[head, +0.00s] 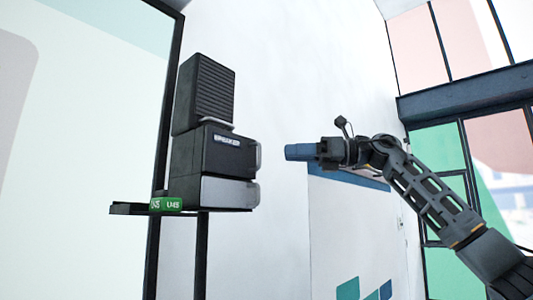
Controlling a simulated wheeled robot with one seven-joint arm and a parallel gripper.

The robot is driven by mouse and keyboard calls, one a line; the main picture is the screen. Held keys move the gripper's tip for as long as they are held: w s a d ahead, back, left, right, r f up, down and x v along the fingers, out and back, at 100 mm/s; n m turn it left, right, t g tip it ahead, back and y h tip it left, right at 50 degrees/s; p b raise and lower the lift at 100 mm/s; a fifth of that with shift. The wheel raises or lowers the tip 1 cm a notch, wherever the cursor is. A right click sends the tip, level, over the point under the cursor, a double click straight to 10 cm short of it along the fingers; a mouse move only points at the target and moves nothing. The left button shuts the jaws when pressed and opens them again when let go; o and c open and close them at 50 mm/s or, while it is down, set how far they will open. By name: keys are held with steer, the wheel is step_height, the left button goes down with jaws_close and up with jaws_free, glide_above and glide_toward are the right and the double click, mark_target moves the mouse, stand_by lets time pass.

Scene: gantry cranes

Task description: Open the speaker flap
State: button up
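The speaker (203,95) is most likely the dark ribbed box at the top of a stack on a wall shelf. Below it is a black unit (200,150) with a small white label and a light handle (258,156) on its right side. A grey lower unit (215,191) has a similar handle. I cannot tell which part is the flap; no panel visibly stands open. My gripper (298,152) is to the right of the stack, pointing left, with a clear gap to the handles. Its blue end is seen side-on, so its opening is unclear.
A dark shelf (130,209) carries the stack, with a small green labelled box (166,204) at its front left. A large pale panel with a dark frame (165,110) stands at left. A white door with a blue top edge is behind my arm.

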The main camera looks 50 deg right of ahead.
steer(key=p+x, duration=0.2)
steer(key=x, duration=0.5)
steer(key=shift+w, duration=0.35)
steer(key=shift+r, duration=0.1)
steer(key=shift+c, duration=0.4)
jaws_close()
stand_by(0.7)
